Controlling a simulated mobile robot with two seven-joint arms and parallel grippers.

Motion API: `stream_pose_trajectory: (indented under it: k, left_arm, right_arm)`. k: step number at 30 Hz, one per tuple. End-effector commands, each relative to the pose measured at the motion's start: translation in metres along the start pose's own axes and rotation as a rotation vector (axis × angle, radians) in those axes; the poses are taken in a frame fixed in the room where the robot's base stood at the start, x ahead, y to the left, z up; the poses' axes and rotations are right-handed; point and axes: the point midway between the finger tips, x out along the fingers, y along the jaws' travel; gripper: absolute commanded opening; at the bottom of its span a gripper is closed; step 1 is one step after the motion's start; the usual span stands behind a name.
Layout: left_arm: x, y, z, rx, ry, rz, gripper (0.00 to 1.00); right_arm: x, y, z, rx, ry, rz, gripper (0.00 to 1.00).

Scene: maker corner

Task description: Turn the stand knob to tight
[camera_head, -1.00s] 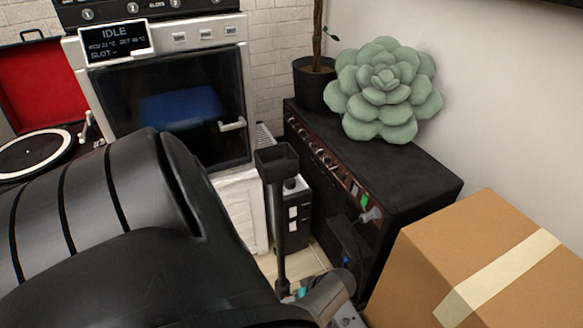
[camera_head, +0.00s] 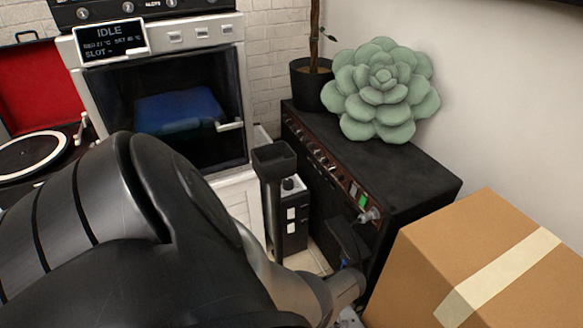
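A slim black stand (camera_head: 273,205) with a square cup-like head (camera_head: 274,158) stands upright in front of the oven cabinet and the black amplifier. Its lower part is hidden behind my arm. I cannot make out a knob on it. My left arm comes in from the left and fills the lower left. Its grey wrist end reaches the bottom middle, just right of the stand's post. I cannot see the gripper's fingers. My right gripper is not in view.
A black amplifier (camera_head: 400,175) bears a potted plant (camera_head: 312,85) and a green succulent (camera_head: 382,90). A cardboard box (camera_head: 430,250) takes up the lower right. An oven (camera_head: 165,100) and a record player (camera_head: 35,155) stand at the left. A narrow strip of floor shows between.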

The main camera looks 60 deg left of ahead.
Motion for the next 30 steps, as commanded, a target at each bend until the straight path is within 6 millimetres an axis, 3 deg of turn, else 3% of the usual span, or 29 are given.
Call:
stream_pose_trajectory:
  k: [10,11,18,30]
  left_arm:
    - [0.0007,-0.0004,0.0021,0.001,-0.004,-0.002,0.00]
    - [0.0007,-0.0004,0.0021,0.001,-0.004,-0.002,0.48]
    - [0.0004,-0.0003,0.0012,0.001,-0.002,-0.001,0.75]
    - [-0.0030,-0.0001,0.0002,0.000,-0.001,0.000,0.77]
  right_arm:
    - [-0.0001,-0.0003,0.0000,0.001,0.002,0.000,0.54]
    - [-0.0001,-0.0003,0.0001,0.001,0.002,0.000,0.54]
    - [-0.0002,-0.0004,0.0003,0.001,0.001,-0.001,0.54]
    - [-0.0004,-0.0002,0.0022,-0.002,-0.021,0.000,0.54]
